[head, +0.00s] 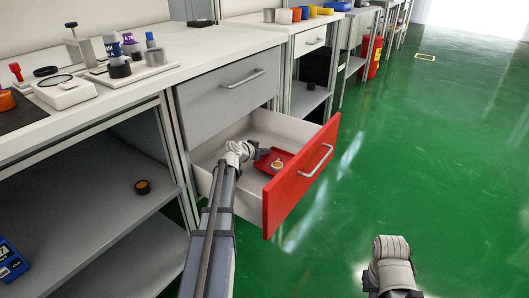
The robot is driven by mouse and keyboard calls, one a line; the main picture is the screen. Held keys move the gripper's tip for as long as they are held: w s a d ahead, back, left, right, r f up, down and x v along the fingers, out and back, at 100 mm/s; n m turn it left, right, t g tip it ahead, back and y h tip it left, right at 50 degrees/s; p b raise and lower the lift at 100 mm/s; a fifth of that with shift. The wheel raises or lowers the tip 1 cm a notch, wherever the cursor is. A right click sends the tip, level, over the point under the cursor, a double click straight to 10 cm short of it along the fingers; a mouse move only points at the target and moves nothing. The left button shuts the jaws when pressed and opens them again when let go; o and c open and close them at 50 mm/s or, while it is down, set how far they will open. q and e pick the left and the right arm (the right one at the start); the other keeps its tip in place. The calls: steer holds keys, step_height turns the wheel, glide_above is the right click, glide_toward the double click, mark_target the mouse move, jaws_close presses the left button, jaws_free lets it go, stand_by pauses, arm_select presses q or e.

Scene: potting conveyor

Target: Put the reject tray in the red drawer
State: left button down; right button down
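The red drawer (299,180) is pulled out from the bench, and its pale inside is open to view. A small red tray (268,161), which looks like the reject tray, is inside the drawer with a small round pale piece (278,165) on it. My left arm reaches over the drawer's near side. My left gripper (263,153) is at the tray's left edge, small and dark. I cannot tell whether its fingers are open or touch the tray. My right arm shows at the bottom right over the floor, but its fingers do not show.
A grey closed drawer (228,86) is above the red one. The white bench top (150,88) carries instruments and small bottles. A lower shelf (95,200) holds a small dark round item (142,187). The green floor (430,150) to the right is clear.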

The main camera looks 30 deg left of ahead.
arm_select(q)
steer(key=shift+f, duration=0.25)
steer(key=c, duration=1.1)
jaws_free()
steer(key=shift+r, duration=0.15)
steer(key=shift+r+p, duration=0.55)
steer(key=shift+p, duration=0.05)
steer(key=p+v, duration=0.3)
steer(key=v, duration=0.3)
steer(key=shift+s+r, duration=0.25)
steer(key=shift+s, duration=0.1)
steer(key=shift+s+a, duration=0.1)
steer(key=shift+s, duration=0.25)
